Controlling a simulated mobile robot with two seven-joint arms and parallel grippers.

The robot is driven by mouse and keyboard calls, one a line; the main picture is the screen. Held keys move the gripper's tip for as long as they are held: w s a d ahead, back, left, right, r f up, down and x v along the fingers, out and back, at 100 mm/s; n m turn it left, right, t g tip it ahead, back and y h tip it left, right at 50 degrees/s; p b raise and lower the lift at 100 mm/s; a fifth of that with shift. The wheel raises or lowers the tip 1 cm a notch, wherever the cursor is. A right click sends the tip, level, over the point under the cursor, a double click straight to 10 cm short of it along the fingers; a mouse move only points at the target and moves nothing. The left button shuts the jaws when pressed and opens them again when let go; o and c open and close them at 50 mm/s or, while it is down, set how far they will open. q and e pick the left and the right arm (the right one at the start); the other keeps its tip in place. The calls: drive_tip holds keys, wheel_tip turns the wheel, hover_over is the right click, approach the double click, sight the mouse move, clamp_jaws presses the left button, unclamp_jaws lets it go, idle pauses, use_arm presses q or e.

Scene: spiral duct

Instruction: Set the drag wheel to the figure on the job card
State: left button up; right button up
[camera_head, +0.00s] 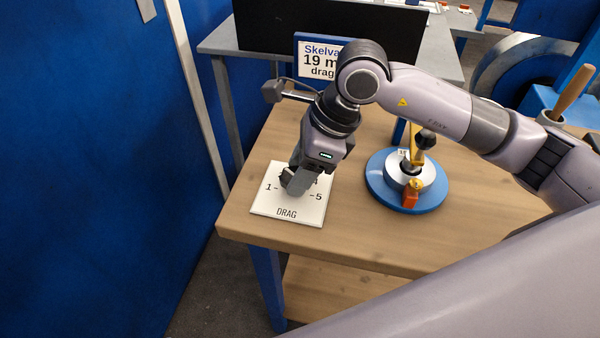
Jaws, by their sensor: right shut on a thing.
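The drag plate (275,207) is a white square on the front left of the wooden bench, marked DRAG, with 1 at its left and 5 at its right. My right gripper (292,188) points down over the middle of the plate and is shut on the drag wheel, which the fingers mostly hide. The wheel's setting and the upper figures cannot be read. The job card (316,62) stands behind, blue and white, reading "Skelva", "19 m" and "drag"; my right arm covers its right part, including any figure after "drag". My left gripper is not in view.
A round blue base (433,196) with a metal hub, an orange block and a black knob stands right of the plate. The wooden bench (345,230) is clear in front. A dark screen (270,25) stands behind, and a blue wall (90,150) rises at left.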

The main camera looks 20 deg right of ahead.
drive_tip(key=shift+m+t+b, duration=0.4)
drive_tip(key=shift+m+b, duration=0.1)
drive_tip(key=shift+m, duration=0.4)
drive_tip(key=shift+s+m, duration=0.1)
drive_tip(key=shift+m, duration=0.2)
drive_tip(key=o, duration=1)
drive_tip(key=shift+o, duration=0.2)
drive_tip(key=v, duration=0.7)
drive_tip(key=shift+r+b, duration=0.15)
drive_tip(key=shift+b, duration=0.15)
drive_tip(key=shift+a, duration=0.15)
